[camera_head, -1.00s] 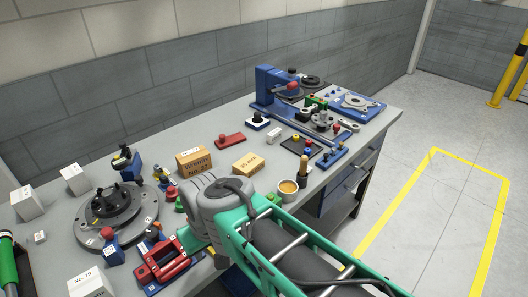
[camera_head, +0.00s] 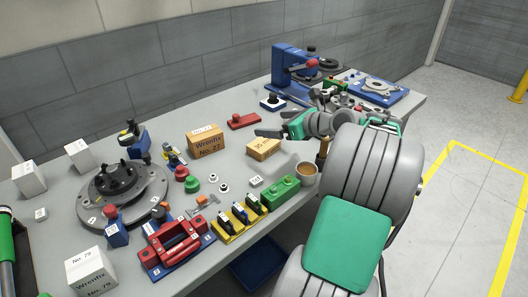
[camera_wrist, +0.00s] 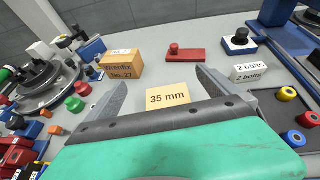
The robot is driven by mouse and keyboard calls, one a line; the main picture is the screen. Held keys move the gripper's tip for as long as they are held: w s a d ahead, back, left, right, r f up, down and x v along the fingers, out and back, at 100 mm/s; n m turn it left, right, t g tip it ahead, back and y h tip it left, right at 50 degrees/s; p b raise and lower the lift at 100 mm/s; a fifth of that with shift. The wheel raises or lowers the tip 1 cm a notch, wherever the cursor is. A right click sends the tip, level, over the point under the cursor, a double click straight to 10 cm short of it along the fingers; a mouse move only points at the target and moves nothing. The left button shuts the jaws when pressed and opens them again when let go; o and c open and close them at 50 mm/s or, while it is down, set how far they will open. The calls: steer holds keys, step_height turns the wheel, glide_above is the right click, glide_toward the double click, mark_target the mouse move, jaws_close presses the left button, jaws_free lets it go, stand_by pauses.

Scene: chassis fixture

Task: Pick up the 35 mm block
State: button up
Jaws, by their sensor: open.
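The 35 mm block (camera_head: 264,149) is a tan block lying on the grey bench, right of the larger Wrenfix No. 27 box (camera_head: 206,141). In the wrist view the 35 mm block (camera_wrist: 167,97) shows its "35 mm" label, and its near side is hidden by my gripper body. My gripper (camera_wrist: 160,85) is open and empty, with one finger to the left of the block and one to the right in that view. In the head view my gripper (camera_head: 270,133) is beside the block on its far right side. I cannot tell the exact height of the fingers.
A red block with a knob (camera_head: 243,121) lies behind the block. A white "2 bolts" box (camera_wrist: 249,72) is to the right in the wrist view. A cup (camera_head: 307,174) and a green block (camera_head: 282,190) stand in front. Bare bench surrounds the block.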

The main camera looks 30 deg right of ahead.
steer(key=f, duration=0.1)
steer(key=b, duration=0.1)
glide_toward(262, 142)
steer(key=x, duration=0.4)
steer(key=shift+s+d+f, duration=0.1)
steer(key=shift+s+f, duration=0.05)
steer(key=shift+f, duration=0.15)
steer(key=x, duration=0.7)
steer(key=shift+w+r, duration=0.2)
steer(key=shift+w, duration=0.05)
steer(key=shift+c, duration=0.3)
steer(key=c, duration=1.1)
steer(key=shift+r, duration=0.1)
